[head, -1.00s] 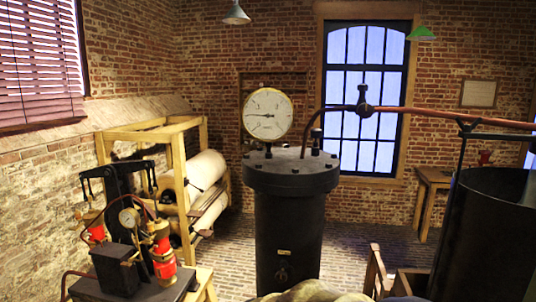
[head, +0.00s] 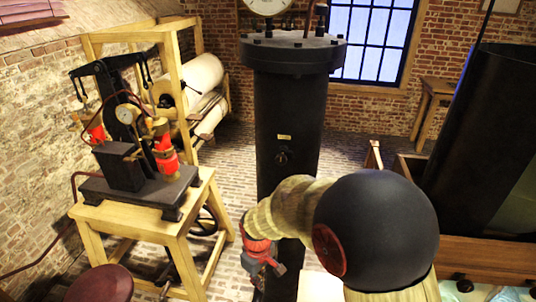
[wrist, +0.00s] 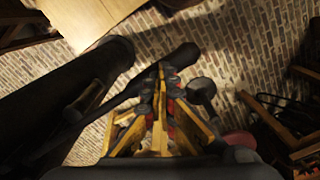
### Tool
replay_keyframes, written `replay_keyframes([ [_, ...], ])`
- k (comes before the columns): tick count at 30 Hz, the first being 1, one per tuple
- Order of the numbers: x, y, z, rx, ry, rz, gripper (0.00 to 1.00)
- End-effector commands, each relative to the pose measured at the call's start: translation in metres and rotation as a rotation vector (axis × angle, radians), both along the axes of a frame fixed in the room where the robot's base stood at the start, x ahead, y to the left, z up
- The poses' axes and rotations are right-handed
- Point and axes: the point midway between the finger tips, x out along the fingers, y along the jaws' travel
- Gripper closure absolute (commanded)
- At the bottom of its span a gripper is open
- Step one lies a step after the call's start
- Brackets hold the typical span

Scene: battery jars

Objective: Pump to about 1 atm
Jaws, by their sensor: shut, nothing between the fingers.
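The hand pump (head: 135,140), a black frame with rocker arms and two red cylinders, stands at the left in the head view. A small gauge (head: 127,114) sits on it; its reading is too small to tell. The large white gauge (head: 267,4) on top of the black vessel (head: 285,125) is cut off by the upper edge, so its needle cannot be read. My gripper (head: 258,283) is low in front of the vessel, right of the pump and apart from it. In the wrist view my gripper (wrist: 160,72) has its fingers together and holds nothing.
The pump stands on a wooden stand (head: 185,245), with a dark red round top (head: 102,285) at its front. A wooden frame with rolls (head: 200,90) is behind. A dark tank (head: 470,145) stands at the right. Brick floor shows between stand and vessel.

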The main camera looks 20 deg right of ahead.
Motion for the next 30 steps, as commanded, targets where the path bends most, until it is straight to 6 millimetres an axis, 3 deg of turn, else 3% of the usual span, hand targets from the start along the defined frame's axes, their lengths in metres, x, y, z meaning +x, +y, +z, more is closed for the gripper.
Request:
replay_keyframes([
  [3, -0.001, 0.000, -0.024, 0.000, 0.003, 0.000, 1.00],
  [8, -0.001, 0.000, -0.009, 0.000, 0.002, 0.000, 1.00],
  [27, -0.001, 0.000, 0.115, 0.001, 0.001, 0.000, 1.00],
  [30, -0.001, 0.000, 0.126, 0.001, 0.001, 0.000, 1.00],
])
